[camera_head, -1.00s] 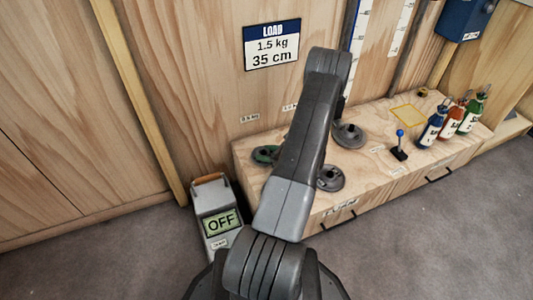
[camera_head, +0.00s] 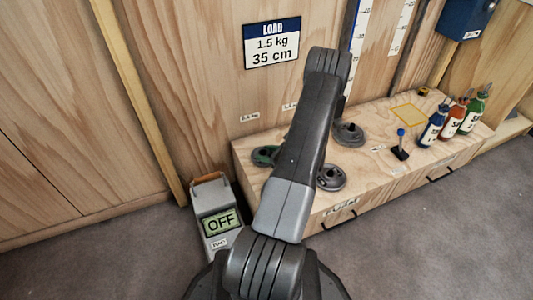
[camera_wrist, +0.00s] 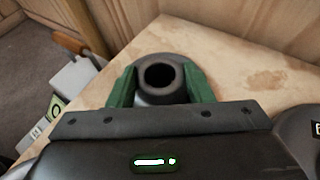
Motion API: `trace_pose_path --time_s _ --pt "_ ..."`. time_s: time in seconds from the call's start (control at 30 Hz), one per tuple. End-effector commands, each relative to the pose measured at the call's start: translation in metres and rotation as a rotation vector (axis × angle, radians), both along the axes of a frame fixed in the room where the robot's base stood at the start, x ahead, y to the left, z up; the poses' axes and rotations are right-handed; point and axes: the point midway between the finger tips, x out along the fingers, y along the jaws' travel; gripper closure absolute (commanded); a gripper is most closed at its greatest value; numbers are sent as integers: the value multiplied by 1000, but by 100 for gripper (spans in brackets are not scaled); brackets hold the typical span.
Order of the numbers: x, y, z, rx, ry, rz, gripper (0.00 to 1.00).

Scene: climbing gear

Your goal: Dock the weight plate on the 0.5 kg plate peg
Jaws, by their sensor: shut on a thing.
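My gripper (camera_wrist: 158,86) has green fingers shut on the hub of a dark grey weight plate (camera_wrist: 158,98) in the wrist view. The hub's round hole faces the camera and looks dark inside. In the head view this plate (camera_head: 262,160) shows partly at the left end of the wooden bench, beside my arm. I cannot tell whether it touches the bench top. Two more grey plates are there: one at the front (camera_head: 331,179) and one further back (camera_head: 348,134). No 0.5 kg peg can be made out; small wall labels (camera_head: 249,117) are too blurred to read surely.
The wooden bench (camera_head: 385,160) stands against the panel wall. A device reading OFF (camera_head: 218,222) is on the floor at its left. A blue-knobbed lever (camera_head: 400,145) and several bottles (camera_head: 450,122) are at right. A LOAD sign (camera_head: 272,43) reads 1.5 kg, 35 cm.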

Motion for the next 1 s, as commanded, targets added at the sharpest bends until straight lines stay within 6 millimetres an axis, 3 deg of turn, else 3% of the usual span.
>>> trace_pose_path --time_s 0.3,0.33,0.37,0.67,1.0 --pt "0 0 -6 0 -1 0 99" --pt "0 0 -6 1 -2 0 50" --pt "0 0 -5 0 -1 0 45" --pt "-1 -1 -6 -1 1 0 45" --pt "-12 -21 5 0 -1 -2 45"
